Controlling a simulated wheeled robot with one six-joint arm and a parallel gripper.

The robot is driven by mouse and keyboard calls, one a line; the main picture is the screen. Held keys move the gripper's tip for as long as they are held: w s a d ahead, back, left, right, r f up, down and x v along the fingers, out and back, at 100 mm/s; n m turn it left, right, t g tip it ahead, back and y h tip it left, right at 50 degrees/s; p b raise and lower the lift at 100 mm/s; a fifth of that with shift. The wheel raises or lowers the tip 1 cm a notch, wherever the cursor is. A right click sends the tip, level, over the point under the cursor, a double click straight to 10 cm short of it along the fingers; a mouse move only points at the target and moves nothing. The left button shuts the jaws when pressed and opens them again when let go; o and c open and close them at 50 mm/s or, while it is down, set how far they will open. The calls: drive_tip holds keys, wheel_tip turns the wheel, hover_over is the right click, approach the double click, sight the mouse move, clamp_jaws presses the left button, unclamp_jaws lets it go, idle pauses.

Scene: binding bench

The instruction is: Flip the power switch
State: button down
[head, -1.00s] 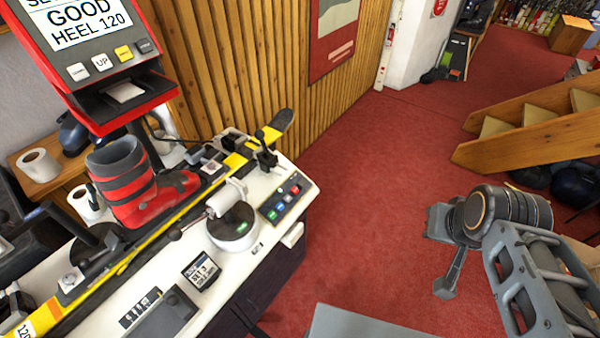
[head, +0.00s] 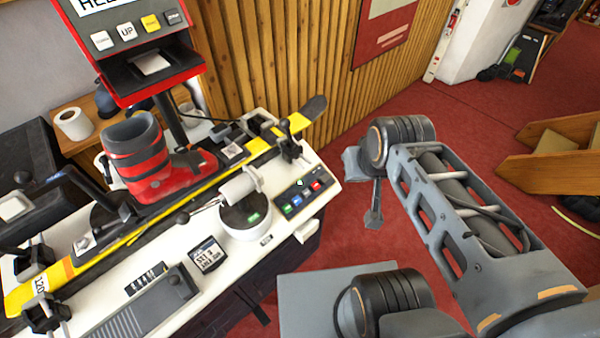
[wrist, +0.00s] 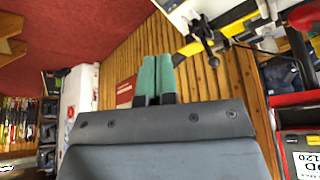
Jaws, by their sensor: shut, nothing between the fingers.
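A dark control panel (head: 306,193) with blue, green and red buttons and a small green light lies on the white bench near its right end. I cannot tell which part of it, if any, is the power switch. My gripper (head: 372,222) hangs to the right of the bench end in the head view, apart from the panel. In the wrist view its two teal fingers (wrist: 155,80) are together, with nothing between them. The bench corner shows beyond them at the upper right.
The white bench (head: 110,270) carries a yellow ski (head: 220,172), a red boot (head: 140,160) and a round white dial base (head: 245,222). A red display machine (head: 130,60) stands behind. A small white block (head: 307,231) juts from the bench front.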

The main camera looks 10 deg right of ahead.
sight(322, 181)
drive_tip(key=shift+w, duration=0.25)
drive_tip(key=w+d+f+m+g+y+b, duration=0.1)
drive_tip(key=w+d+f+m+y+b, duration=0.1)
drive_tip(key=w+f+m+b, duration=0.3)
drive_tip(key=w+d+f+m+g+y+b, duration=0.1)
drive_tip(key=w+f+m+b, duration=0.4)
drive_tip(key=w+f+b, duration=0.6)
drive_tip(key=w+d+f+y, duration=0.1)
drive_tip(key=w+f, duration=0.3)
drive_tip(key=f, duration=0.2)
drive_tip(key=shift+w+d+f, duration=0.3)
drive_tip(key=shift+d+f, duration=0.05)
drive_tip(key=shift+d, duration=0.05)
drive_tip(key=shift+f, duration=0.1)
drive_tip(key=x, duration=1.4)
drive_tip(key=shift+s+a, duration=0.2)
drive_tip(key=shift+s, duration=0.05)
